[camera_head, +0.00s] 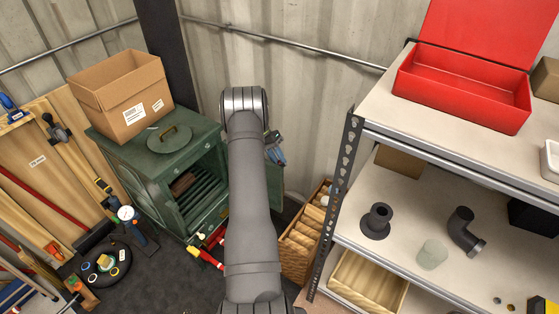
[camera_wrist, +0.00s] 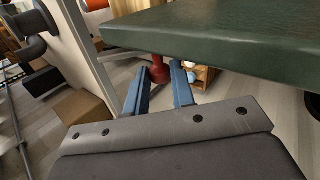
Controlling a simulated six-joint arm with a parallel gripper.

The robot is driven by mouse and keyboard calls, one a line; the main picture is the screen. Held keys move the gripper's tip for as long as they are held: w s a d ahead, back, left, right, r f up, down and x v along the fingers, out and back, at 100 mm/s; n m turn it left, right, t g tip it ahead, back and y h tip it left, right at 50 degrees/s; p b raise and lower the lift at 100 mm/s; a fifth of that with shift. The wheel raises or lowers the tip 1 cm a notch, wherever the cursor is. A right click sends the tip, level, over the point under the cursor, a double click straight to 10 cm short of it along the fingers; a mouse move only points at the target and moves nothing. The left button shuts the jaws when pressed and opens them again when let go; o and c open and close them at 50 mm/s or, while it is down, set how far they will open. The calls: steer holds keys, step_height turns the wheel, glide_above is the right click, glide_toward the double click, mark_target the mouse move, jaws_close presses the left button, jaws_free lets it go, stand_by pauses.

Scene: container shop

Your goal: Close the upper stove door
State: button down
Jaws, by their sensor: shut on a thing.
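The dark green stove (camera_head: 155,192) stands at the left in the head view, with its upper compartment open and a slatted rack visible inside. In the wrist view, a green panel (camera_wrist: 220,38), seemingly the open upper door, spans the upper right. A dark red knob (camera_wrist: 160,70) shows below the panel's edge, between my blue fingertips. My gripper (camera_wrist: 160,82) is shut on this knob, with its fingers apart around it. In the head view my gripper (camera_head: 276,150) is right of the stove, partly hidden behind my arm. My arm also hides part of the door area.
A cardboard box (camera_head: 120,95) and a round green lid (camera_head: 169,138) sit on the stove top. Red and yellow tools (camera_head: 207,250) lie in front of it. A metal shelf (camera_head: 450,150) stands close on the right, with a wooden crate (camera_head: 305,235) beside it.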

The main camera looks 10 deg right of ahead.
stand_by(0.3)
steer(key=c, duration=1.2)
jaws_free()
steer(key=shift+c, duration=0.2)
steer(key=shift+w, duration=0.1)
steer(key=v, duration=1.7)
steer(key=shift+w+a, duration=0.2)
steer(key=shift+a, duration=0.1)
steer(key=shift+f, duration=0.1)
steer(key=x, duration=1.7)
steer(key=shift+s+d, duration=0.2)
steer(key=shift+d, duration=0.05)
steer(key=shift+r, duration=0.2)
